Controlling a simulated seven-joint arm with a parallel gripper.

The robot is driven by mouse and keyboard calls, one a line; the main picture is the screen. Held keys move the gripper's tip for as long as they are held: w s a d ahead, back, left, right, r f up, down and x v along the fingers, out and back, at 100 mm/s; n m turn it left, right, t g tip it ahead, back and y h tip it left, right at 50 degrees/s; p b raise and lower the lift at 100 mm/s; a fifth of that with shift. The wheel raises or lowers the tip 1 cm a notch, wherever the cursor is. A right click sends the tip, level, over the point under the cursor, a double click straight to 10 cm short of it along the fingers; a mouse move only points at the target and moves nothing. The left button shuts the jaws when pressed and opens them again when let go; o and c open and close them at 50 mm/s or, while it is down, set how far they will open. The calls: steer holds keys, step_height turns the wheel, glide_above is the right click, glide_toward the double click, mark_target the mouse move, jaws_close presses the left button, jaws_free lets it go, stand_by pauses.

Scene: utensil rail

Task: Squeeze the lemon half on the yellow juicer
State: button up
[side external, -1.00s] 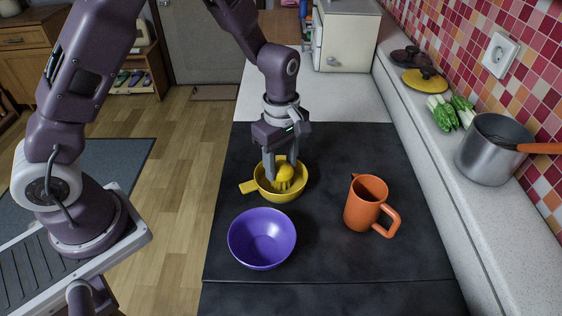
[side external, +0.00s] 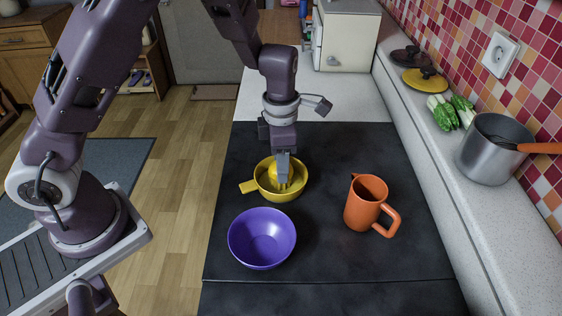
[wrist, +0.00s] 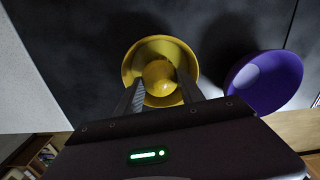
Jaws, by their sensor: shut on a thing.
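The yellow juicer (side external: 256,185) sits on the dark counter mat, its handle pointing left in the side view. It also shows in the wrist view (wrist: 148,48). The yellow lemon half (side external: 274,172) is on the juicer's middle, partly hidden by my fingers. In the wrist view the lemon half (wrist: 159,76) shows as a round dome between the fingers. My gripper (side external: 284,180) points straight down over the juicer and is shut on the lemon half. Its two fingers (wrist: 160,98) reach into the bowl on either side of the lemon. The juicer's cone is hidden.
A purple bowl (side external: 262,238) stands just in front of the juicer. An orange jug (side external: 364,204) stands to the right. A steel pot (side external: 484,160), green vegetables (side external: 441,112) and lids (side external: 425,80) are on the raised ledge at right. The mat behind the juicer is clear.

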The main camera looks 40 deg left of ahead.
steer(key=m, duration=0.6)
steer(key=shift+f, duration=0.1)
steer(key=m, duration=0.6)
steer(key=shift+f+m, duration=0.1)
steer(key=shift+m, duration=0.3)
steer(key=shift+s, duration=0.1)
steer(key=n, duration=0.5)
steer(key=shift+n, duration=0.4)
steer(key=n, duration=0.7)
